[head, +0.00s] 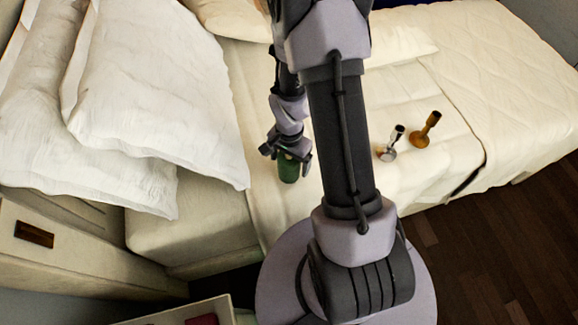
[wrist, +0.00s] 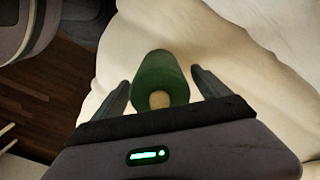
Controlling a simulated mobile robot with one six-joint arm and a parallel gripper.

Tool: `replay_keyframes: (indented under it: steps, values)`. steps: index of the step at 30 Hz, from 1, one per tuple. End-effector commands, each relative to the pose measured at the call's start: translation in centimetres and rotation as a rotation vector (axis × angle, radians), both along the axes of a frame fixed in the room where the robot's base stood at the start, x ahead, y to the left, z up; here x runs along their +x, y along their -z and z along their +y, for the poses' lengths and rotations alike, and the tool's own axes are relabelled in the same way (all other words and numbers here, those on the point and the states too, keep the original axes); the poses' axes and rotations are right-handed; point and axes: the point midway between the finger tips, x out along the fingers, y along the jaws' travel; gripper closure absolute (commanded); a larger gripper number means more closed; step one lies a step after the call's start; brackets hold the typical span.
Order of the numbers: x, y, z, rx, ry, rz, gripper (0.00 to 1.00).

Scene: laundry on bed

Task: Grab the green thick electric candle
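The green thick candle (head: 289,169) stands on the bed (head: 290,208) below my gripper in the head view. In the wrist view the candle (wrist: 160,78) shows as a dark green cylinder with a pale round spot at its near end. My gripper (head: 288,158) is open. Its two fingers (wrist: 163,85) stand on either side of the candle, with a visible gap on each side in the wrist view. The candle's upper end is partly hidden by my gripper in the head view.
White pillows (head: 150,95) lie at the left. An open box (head: 180,314) is at the bottom edge. Dark wood floor (head: 500,240) shows at right.

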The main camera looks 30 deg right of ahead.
Motion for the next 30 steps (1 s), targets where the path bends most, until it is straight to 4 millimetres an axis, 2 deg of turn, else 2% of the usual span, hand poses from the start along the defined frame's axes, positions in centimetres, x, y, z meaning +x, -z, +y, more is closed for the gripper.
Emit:
replay_keyframes:
  steps: [1,9,11,20,27,30]
  values:
    - [0.0,-0.1,0.0,0.000,0.000,0.000,0.23]
    - [0.0,-0.1,0.0,0.000,0.000,0.000,0.76]
    - [0.0,-0.1,0.0,0.000,0.000,0.000,0.86]
    - [0.0,-0.6,0.0,0.000,0.000,0.000,0.86]
    - [0.0,-4.0,0.0,0.000,0.000,-0.001,0.86]
    - [-1.8,-4.0,0.0,0.001,0.001,0.003,0.86]
